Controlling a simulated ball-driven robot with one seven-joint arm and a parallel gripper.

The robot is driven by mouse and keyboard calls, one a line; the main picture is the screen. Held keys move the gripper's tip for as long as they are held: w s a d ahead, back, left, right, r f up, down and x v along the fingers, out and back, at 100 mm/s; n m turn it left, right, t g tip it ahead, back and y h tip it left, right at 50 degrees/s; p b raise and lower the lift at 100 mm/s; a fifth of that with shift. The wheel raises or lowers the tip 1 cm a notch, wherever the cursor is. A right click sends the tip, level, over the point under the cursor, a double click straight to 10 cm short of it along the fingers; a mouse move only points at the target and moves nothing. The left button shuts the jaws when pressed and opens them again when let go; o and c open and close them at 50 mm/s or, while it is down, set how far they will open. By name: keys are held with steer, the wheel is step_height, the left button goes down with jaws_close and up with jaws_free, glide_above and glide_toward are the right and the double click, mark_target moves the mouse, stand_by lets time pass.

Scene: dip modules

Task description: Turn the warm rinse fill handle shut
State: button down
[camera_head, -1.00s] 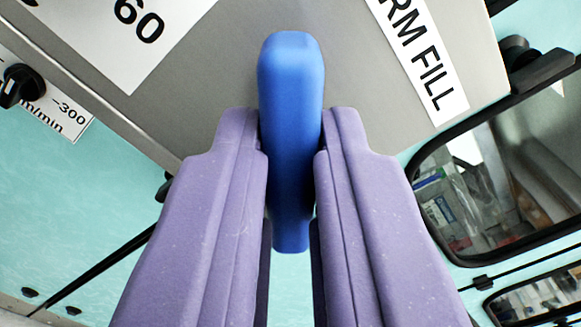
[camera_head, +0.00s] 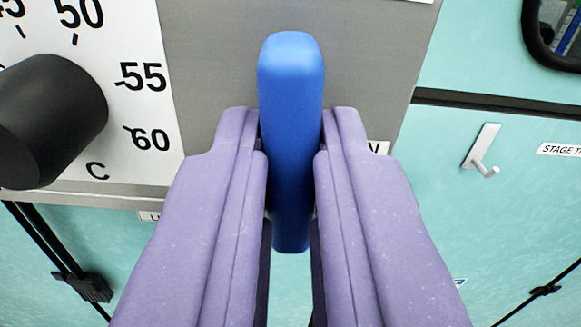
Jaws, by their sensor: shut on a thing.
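The blue handle (camera_head: 291,85) stands upright in the middle of the view, in front of a grey metal panel (camera_head: 215,60). My gripper (camera_head: 291,135) has its two purple fingers closed on the handle's left and right sides. The handle's upper end sticks out above the fingertips, and its lower part shows between the fingers. The handle's mount on the panel is hidden. The "WARM FILL" label is not readable now; a white label (camera_head: 380,147) is partly covered by the right finger.
A black knob (camera_head: 52,118) on a white temperature dial (camera_head: 140,105) sits close on the left. A white hook (camera_head: 482,152) is on the teal wall (camera_head: 500,220) at right. A dark-framed window (camera_head: 560,35) is at the upper right. Black rods (camera_head: 50,250) run at the lower left.

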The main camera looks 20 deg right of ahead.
steer(key=shift+f+m+b, duration=0.1)
steer(key=shift+m+b, duration=0.2)
steer(key=shift+m, duration=0.2)
steer(key=c, duration=1.1)
jaws_free()
steer(key=p+v, duration=0.2)
steer(key=v, duration=0.5)
steer(key=shift+s+a, duration=0.15)
steer(key=shift+s, duration=0.2)
